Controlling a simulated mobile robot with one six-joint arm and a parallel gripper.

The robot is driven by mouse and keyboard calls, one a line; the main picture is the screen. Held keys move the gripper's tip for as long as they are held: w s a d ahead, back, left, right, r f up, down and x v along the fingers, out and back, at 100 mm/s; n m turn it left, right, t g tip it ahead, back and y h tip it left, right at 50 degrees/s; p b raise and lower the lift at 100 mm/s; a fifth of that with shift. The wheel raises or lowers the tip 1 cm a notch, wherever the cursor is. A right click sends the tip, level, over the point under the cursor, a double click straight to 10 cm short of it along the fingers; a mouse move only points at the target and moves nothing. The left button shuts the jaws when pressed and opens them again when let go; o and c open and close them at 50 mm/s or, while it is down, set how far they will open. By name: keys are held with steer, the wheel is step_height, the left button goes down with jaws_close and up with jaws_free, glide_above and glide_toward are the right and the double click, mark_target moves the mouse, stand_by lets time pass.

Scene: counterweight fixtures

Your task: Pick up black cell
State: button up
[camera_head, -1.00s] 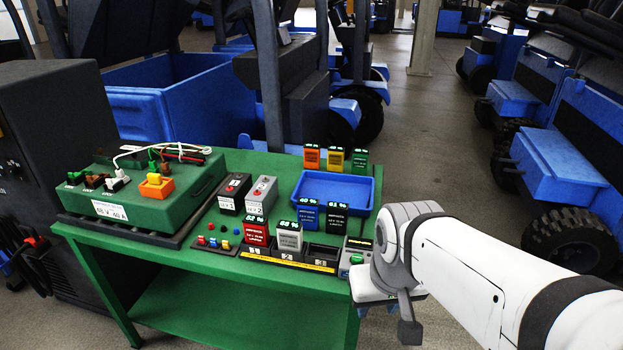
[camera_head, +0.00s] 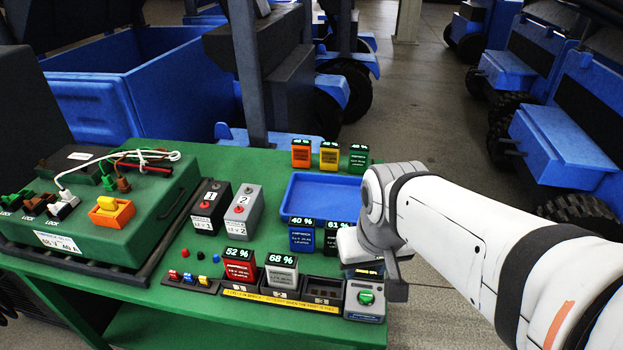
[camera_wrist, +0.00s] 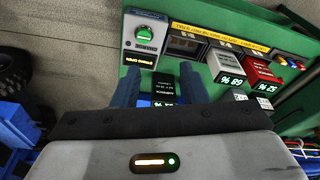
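The black cell (camera_head: 331,238) stands upright at the front right corner of the blue tray, with 61 % on its display. My arm partly covers it in the head view. In the wrist view, my gripper (camera_wrist: 160,88) is open, its two fingers spread on either side of a black block with small lettering (camera_wrist: 162,84), which looks like the black cell. I cannot tell whether either finger touches it. In the head view the fingers are hidden behind my wrist.
The blue cell (camera_head: 302,236) stands close left of the black one. The red cell (camera_head: 239,267) and white cell (camera_head: 281,273) sit in the front rack, beside an empty bay (camera_head: 322,288) and a green-knobbed unit (camera_head: 364,299). Orange, yellow and green cells stand behind the blue tray (camera_head: 309,186).

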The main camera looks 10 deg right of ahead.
steer(key=shift+o, duration=0.8)
steer(key=shift+w, duration=0.25)
steer(key=o, duration=0.5)
steer(key=w+m+g+p, duration=0.1)
steer(key=w+p, duration=0.1)
steer(key=w, duration=0.6)
steer(key=shift+w+d+f, duration=0.25)
steer(key=shift+w, duration=0.05)
steer(key=w+f, duration=0.2)
steer(key=w, duration=0.1)
steer(key=w+f+m+g+p, duration=0.1)
steer(key=w+f, duration=0.1)
steer(key=w, duration=0.2)
steer(key=w+f+m+p, duration=0.1)
steer(key=w+f, duration=0.2)
steer(key=w, duration=0.1)
steer(key=shift+w+a+f+g, duration=0.1)
steer(key=shift+g, duration=0.2)
steer(key=shift+w+f, duration=0.15)
steer(key=shift+f, duration=0.2)
steer(key=shift+w+f+p, duration=0.15)
steer(key=shift+f+p, duration=0.15)
steer(key=shift+f, duration=1.6)
steer(key=shift+w+f+p, duration=0.1)
steer(key=shift+f+p, duration=0.15)
steer(key=shift+f, duration=1.65)
